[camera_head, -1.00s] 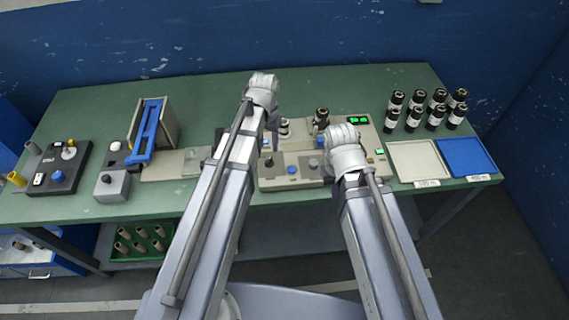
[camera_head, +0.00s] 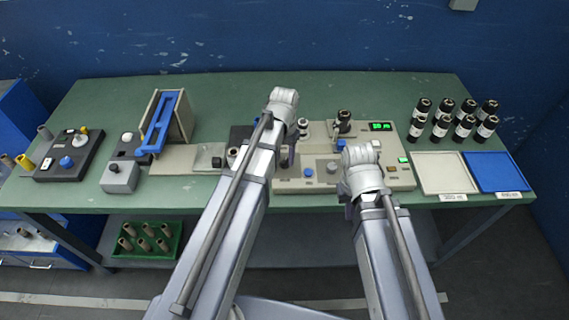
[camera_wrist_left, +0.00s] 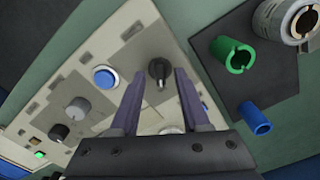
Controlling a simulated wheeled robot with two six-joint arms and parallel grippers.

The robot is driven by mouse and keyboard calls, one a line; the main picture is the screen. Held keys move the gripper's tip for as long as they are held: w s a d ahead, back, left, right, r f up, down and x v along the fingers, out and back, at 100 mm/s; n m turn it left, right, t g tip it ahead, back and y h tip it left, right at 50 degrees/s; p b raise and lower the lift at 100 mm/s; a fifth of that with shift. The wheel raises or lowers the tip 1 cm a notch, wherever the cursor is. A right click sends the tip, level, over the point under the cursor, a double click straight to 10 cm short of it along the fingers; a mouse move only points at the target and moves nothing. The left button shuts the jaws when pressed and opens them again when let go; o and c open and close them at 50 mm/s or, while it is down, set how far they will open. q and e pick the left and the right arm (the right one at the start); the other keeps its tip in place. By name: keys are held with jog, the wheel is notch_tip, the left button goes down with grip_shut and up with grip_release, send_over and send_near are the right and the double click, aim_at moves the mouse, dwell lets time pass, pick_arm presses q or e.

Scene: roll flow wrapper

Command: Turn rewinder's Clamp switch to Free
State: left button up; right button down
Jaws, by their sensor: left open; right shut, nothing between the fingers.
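The rewinder (camera_head: 396,172) is the beige machine at the middle right of the bench, with a green display. In the left wrist view a black knob with a light pointer mark (camera_wrist_left: 158,70), apparently the Clamp switch, sits on its panel. My left gripper (camera_wrist_left: 160,78) is open, with its fingertips on either side of the knob in that view; contact cannot be told. In the head view my left gripper (camera_head: 291,155) hangs over the panel's left end and hides the knob. My right gripper (camera_head: 350,205) is shut and empty at the panel's front, its fingertips mostly hidden.
A blue button (camera_wrist_left: 105,77) and grey knob (camera_wrist_left: 77,108) lie beside the black knob. A dark block with a green holder (camera_wrist_left: 234,56) and blue peg (camera_wrist_left: 254,117) is on the other side. Trays (camera_head: 442,172) and several black-capped rolls stand at the right.

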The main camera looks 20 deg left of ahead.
pick_arm(q)
jog(key=shift+f, duration=0.4)
jog(key=shift+r, duration=0.1)
grip_shut()
